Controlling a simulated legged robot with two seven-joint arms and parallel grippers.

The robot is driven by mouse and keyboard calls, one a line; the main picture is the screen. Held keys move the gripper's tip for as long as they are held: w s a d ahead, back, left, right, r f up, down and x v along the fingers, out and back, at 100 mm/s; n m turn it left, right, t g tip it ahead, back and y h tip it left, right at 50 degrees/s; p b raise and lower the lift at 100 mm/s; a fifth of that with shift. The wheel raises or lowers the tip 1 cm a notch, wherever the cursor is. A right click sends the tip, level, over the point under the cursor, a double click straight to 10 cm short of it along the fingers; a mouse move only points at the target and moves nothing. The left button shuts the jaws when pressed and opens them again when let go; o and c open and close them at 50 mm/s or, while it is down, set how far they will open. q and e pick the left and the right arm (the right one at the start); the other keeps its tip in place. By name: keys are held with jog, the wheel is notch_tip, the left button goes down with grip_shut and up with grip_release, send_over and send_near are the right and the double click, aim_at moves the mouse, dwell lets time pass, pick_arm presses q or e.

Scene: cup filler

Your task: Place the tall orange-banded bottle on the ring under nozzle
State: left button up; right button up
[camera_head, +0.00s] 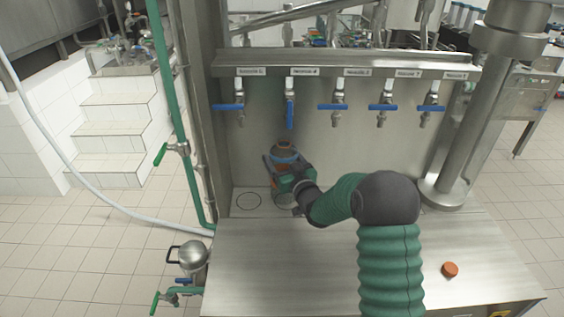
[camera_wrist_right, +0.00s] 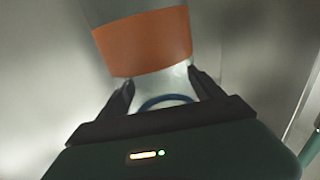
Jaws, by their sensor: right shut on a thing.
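The bottle (camera_head: 284,148) stands near the back wall, below the second nozzle from the left. It looks close to upright, and the gripper hides much of it. In the right wrist view its wide orange band (camera_wrist_right: 142,40) shows, with clear body above and below. My right gripper (camera_head: 284,178) is shut on the bottle; in the wrist view its two dark fingers (camera_wrist_right: 160,92) lie on either side of it. A ring (camera_head: 248,201) on the counter left of the bottle is bare. Another ring (camera_head: 283,198) lies partly hidden below my gripper. I cannot tell whether the bottle touches the counter. My left gripper is out of view.
Several nozzles with blue handles hang from a steel rail (camera_head: 345,62); the handle of the second nozzle (camera_head: 290,108) points down. A green pipe (camera_head: 172,110) stands at the left and a steel column (camera_head: 470,110) at the right. An orange-red button (camera_head: 450,270) sits on the counter (camera_head: 270,265).

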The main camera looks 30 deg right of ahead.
jog(key=shift+d+f, duration=0.35)
jog(key=shift+f, duration=0.3)
jog(key=shift+d+f, duration=0.35)
jog(key=shift+f, duration=0.25)
jog(key=o, duration=1.4)
jog(key=shift+w+d+f, duration=0.1)
jog(key=shift+d, duration=0.15)
jog(key=shift+o, duration=1)
jog(key=shift+d, duration=0.15)
jog(key=shift+o, duration=0.9)
pick_arm(q)
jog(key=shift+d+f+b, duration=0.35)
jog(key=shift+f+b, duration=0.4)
jog(key=shift+b, duration=0.1)
pick_arm(e)
jog(key=s+a, duration=0.3)
jog(key=s, duration=0.9)
